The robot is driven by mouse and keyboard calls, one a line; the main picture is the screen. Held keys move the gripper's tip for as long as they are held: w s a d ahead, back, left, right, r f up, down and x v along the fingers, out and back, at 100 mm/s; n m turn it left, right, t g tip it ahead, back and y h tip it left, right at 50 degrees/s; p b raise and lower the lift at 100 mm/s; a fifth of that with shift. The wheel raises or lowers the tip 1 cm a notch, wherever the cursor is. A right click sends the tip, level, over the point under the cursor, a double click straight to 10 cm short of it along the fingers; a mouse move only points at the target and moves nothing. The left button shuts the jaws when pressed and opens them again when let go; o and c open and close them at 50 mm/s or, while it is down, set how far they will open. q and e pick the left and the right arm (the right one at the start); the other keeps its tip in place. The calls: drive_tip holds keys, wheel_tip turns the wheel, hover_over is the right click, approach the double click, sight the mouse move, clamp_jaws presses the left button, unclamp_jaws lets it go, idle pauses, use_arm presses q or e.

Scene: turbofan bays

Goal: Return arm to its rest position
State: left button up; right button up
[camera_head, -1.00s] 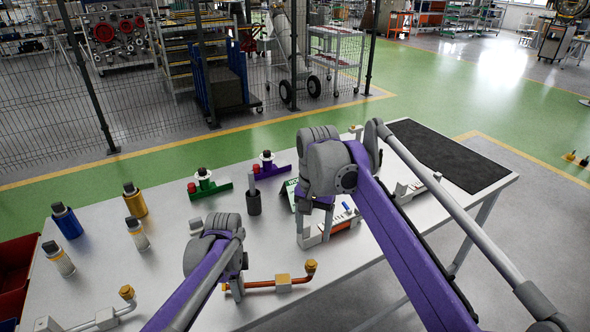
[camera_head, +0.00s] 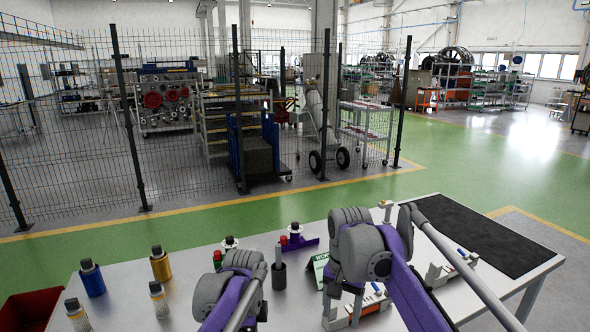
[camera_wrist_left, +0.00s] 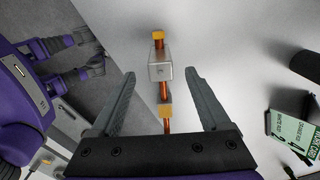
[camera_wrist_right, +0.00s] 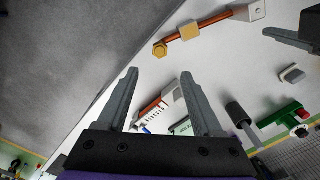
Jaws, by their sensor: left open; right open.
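My right gripper (camera_head: 342,312) is over the white worktable (camera_head: 140,262), partly hidden by its arm. In the right wrist view its two fingers (camera_wrist_right: 158,73) are apart with nothing held between them. My left arm reaches over the table's front, and its gripper is mostly hidden in the head view. In the left wrist view the left fingers (camera_wrist_left: 160,73) are apart. An orange pipe with a grey block (camera_wrist_left: 160,62) shows between them, apparently on the table below and not gripped. It also shows in the right wrist view (camera_wrist_right: 190,32).
Bottles with black caps, one blue (camera_head: 92,280) and one gold (camera_head: 160,265), stand at the table's left near a red bin (camera_head: 32,308). A dark mat (camera_head: 480,235) covers the right end. A green sign (camera_head: 318,268) stands between my arms. A mesh fence stands behind.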

use_arm(q)
drive_tip(key=shift+r, duration=0.85)
drive_tip(key=s+a+f+n+t, duration=0.1)
drive_tip(key=s+a+f+n, duration=0.1)
drive_tip(key=s+n, duration=0.4)
drive_tip(key=s+a+f+n+t, duration=0.2)
drive_tip(key=s+n, duration=0.4)
drive_tip(key=s, duration=0.4)
drive_tip(key=s+a+f+n+t, duration=0.2)
drive_tip(key=s+a+f+n, duration=0.1)
drive_tip(key=s+n, duration=0.3)
drive_tip(key=s, duration=0.2)
drive_tip(key=shift+s+a+f, duration=0.25)
drive_tip(key=shift+s+a, duration=0.05)
drive_tip(key=shift+s, duration=0.1)
use_arm(e)
drive_tip(key=s+d+f+n+t, duration=0.2)
drive_tip(key=s+f, duration=0.5)
drive_tip(key=s, duration=0.5)
drive_tip(key=s+d+f+n+t, duration=0.3)
drive_tip(key=s+d+f, duration=0.2)
drive_tip(key=s+f, duration=0.3)
drive_tip(key=s, duration=0.4)
drive_tip(key=shift+s+d+f+n, duration=0.25)
drive_tip(key=shift+s+d+n, duration=0.05)
drive_tip(key=shift+s+n, duration=0.1)
